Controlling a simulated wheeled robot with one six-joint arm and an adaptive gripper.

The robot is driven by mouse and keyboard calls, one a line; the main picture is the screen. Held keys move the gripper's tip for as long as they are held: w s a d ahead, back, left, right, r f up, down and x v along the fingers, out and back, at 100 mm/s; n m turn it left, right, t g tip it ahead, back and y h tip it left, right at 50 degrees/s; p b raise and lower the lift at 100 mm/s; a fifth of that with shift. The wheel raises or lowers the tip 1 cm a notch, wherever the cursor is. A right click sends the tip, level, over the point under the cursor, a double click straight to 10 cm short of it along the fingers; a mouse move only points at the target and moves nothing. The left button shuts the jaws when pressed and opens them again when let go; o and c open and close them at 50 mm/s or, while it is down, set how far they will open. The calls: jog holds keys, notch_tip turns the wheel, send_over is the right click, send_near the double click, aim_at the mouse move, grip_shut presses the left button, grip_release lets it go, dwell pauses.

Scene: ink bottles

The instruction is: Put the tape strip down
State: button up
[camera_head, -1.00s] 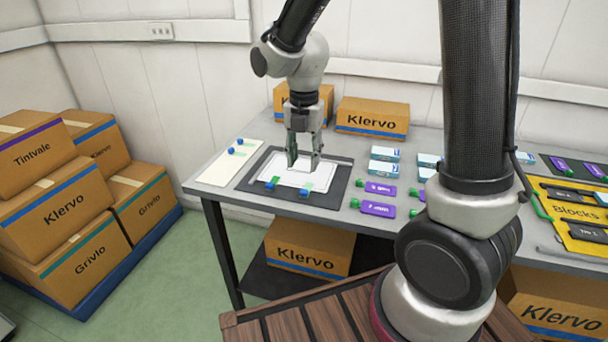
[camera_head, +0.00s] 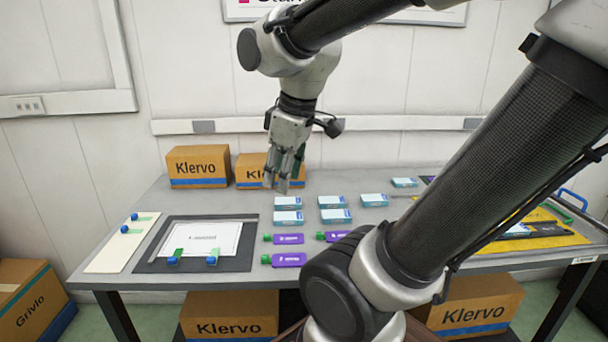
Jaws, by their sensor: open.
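Two green tape strips with blue ends lie at the front edge of the white sheet (camera_head: 200,237), one at its left (camera_head: 175,257) and one at its right (camera_head: 213,255). The sheet lies on a dark mat (camera_head: 153,266) at the table's left. Two more blue-ended green strips, one farther back (camera_head: 138,217) and one nearer (camera_head: 130,229), lie on a cream card (camera_head: 108,257) left of the mat. My gripper (camera_head: 276,187) is open with nothing visible between its fingers. It is raised, in front of a Klervo box and to the right of the sheet.
Several pale blue boxes (camera_head: 335,216) and purple-and-green bottles or tags (camera_head: 288,239) stand or lie right of the mat. Two Klervo cartons, one at left (camera_head: 198,168) and one at right (camera_head: 252,172), stand at the back. A yellow mat (camera_head: 540,232) is at the right.

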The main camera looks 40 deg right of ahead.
jog(key=s+m, duration=0.1)
jog(key=m, duration=0.1)
jog(key=s+d+m, duration=0.1)
jog(key=s+m, duration=0.1)
jog(key=s+d+m, duration=0.1)
jog(key=m, duration=0.1)
jog(key=shift+s+r+t, duration=0.25)
jog(key=shift+s+t, duration=0.05)
jog(key=shift+t, duration=0.1)
jog(key=shift+c, duration=0.4)
jog(key=c, duration=0.7)
jog(key=shift+w+a, duration=0.1)
jog(key=shift+a, duration=0.05)
grip_shut()
jog(key=n+g, duration=0.4)
jog(key=n, duration=0.1)
send_over(215, 251)
notch_tip(215, 251, down, 16)
jog(key=shift+f, duration=3.25)
